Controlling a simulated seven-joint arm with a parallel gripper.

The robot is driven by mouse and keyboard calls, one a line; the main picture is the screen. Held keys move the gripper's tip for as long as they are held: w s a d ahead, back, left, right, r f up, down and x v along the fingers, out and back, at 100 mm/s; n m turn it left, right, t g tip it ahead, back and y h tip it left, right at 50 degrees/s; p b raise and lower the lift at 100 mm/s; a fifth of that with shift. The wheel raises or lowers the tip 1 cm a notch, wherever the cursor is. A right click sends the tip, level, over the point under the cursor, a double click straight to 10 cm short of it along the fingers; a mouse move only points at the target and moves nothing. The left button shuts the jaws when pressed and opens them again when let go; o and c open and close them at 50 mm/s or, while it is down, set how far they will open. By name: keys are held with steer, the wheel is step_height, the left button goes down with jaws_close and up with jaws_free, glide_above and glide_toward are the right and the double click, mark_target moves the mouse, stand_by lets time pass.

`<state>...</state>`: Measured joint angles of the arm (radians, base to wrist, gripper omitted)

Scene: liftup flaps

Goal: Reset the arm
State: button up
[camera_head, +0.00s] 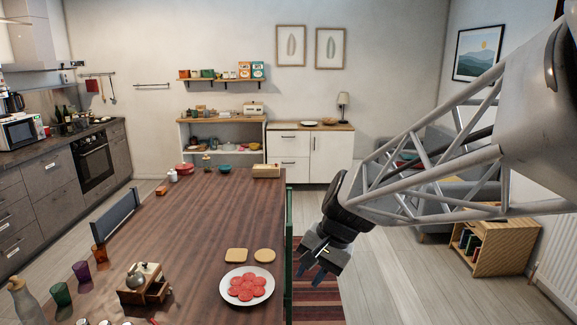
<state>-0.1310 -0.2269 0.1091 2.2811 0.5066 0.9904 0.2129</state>
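My arm reaches in from the right edge of the head view. My gripper (312,272) points down and to the left, just off the right edge of the wooden table (200,215). Its two dark fingers show apart with nothing visible between them. It touches nothing that I can see, though its exact height beside the table is hard to judge.
A white plate (263,271) with red slices lies near the table's right edge, with two bread pieces (237,255) behind it. A green chair (289,245) is beside the table. The table's middle is clear.

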steer(key=s+d+r+n+t+h, duration=0.1)
steer(key=s+d+n+h, duration=0.3)
steer(key=s+d, duration=1)
steer(key=shift+s+r+t+h, duration=0.2)
steer(key=shift+s+t+h, duration=0.45)
steer(key=shift+s, duration=1.2)
stand_by(0.5)
